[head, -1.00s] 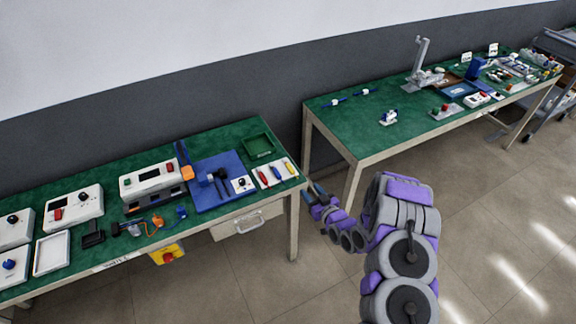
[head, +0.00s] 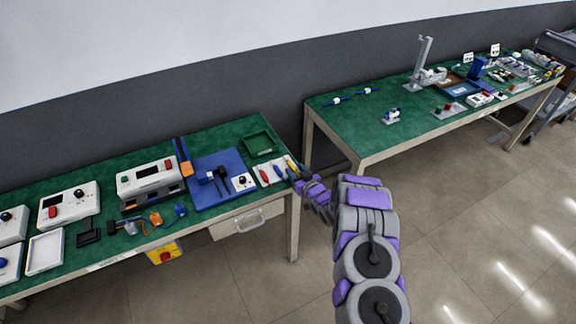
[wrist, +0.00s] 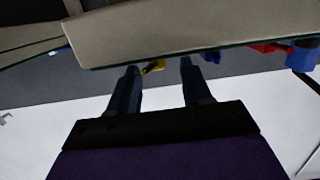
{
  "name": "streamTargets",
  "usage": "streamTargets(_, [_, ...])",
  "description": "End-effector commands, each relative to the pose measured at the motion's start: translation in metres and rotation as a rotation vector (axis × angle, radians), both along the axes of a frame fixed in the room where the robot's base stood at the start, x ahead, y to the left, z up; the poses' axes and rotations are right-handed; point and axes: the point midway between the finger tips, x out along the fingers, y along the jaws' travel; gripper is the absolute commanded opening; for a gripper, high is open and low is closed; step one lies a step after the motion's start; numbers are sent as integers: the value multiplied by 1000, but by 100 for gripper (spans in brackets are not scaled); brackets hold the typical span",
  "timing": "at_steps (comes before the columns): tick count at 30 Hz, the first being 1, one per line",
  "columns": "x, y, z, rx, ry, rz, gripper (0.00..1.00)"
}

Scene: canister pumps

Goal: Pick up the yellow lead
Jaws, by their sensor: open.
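The yellow lead (head: 290,162) lies at the right end of a row on a white holder (head: 261,184), near the right end of the left table. My gripper (head: 293,173) is open beside it at the table's right edge. In the wrist view a yellow piece (wrist: 153,67) shows between the two open finger tips, partly cut off by the table edge. I cannot tell whether the fingers touch it. The red lead (head: 263,176) and blue lead (head: 277,171) lie to its left.
A green tray (head: 258,144) stands behind the holder, and a blue board (head: 215,165) with a black part lies left of it. The wrist view shows the pale table edge (wrist: 190,30) close by. A gap separates the second table (head: 340,130).

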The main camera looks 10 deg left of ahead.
Motion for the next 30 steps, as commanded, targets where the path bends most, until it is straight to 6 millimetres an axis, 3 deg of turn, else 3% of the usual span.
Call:
streamTargets(9, [30,23,-6,-1,-7,2,49])
streamTargets(20, [34,26,-7,-1,-2,0,49])
streamTargets(30, [34,24,-8,0,-1,-1,16])
